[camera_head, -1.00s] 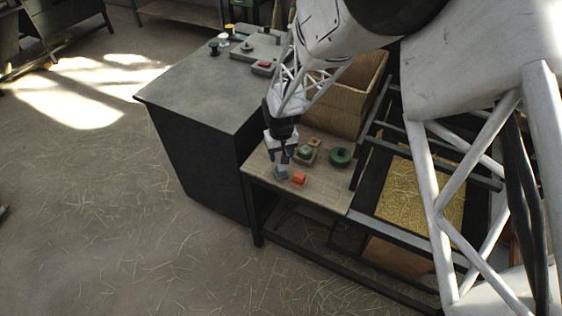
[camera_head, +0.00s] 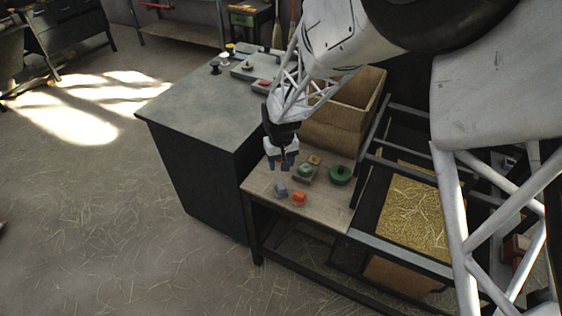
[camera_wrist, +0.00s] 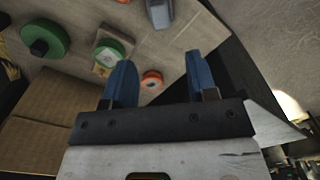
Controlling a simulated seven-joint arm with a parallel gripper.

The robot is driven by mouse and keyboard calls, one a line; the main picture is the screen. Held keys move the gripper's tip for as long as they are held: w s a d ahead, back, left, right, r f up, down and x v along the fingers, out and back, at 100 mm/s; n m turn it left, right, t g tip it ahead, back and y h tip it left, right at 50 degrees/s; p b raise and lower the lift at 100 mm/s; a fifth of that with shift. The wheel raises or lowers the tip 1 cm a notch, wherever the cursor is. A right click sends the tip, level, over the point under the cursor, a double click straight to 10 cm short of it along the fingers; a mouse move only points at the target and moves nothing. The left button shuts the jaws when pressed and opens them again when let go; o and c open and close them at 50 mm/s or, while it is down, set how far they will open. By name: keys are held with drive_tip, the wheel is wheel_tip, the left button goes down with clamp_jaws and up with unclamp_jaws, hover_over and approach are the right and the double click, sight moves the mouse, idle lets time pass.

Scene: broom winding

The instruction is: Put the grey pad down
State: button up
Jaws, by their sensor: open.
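The grey pad (camera_head: 281,189) lies on the small wooden table, just left of the red-orange block (camera_head: 299,199). In the wrist view the grey pad (camera_wrist: 160,13) shows near the top edge, apart from the fingers. My gripper (camera_head: 282,166) is open and empty above the table, behind the pad in the head view. In the wrist view its blue fingers (camera_wrist: 160,62) stand apart, with nothing held between them. Nothing in view touches the pad except the tabletop under it.
A green round piece (camera_head: 340,175) and a small tray with a green part (camera_head: 305,170) stand on the table (camera_head: 262,184). An orange ring (camera_wrist: 152,80) shows between the fingers in the wrist view. A cardboard box (camera_head: 340,128) stands behind; a dark cabinet (camera_head: 195,112) adjoins at left.

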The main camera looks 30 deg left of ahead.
idle(0.4)
drive_tip(key=s+d+r+m+t, duration=0.1)
drive_tip(key=d+r+m, duration=0.1)
drive_tip(key=d+r, duration=1)
drive_tip(key=d+r+m, duration=0.2)
drive_tip(key=d+r, duration=0.6)
drive_tip(key=d, duration=0.7)
drive_tip(key=s+d+r+m, duration=0.2)
drive_tip(key=s+d+r, duration=0.2)
drive_tip(key=s+d, duration=0.6)
drive_tip(key=s+d+r+m+t, duration=0.1)
drive_tip(key=s+d+r+m, duration=0.2)
drive_tip(key=s+d, duration=0.8)
drive_tip(key=shift+s+d+r+t, duration=0.3)
drive_tip(key=shift+d+r, duration=0.1)
drive_tip(key=shift+d, duration=0.8)
drive_tip(key=shift+o, duration=0.4)
drive_tip(key=shift+w, duration=0.1)
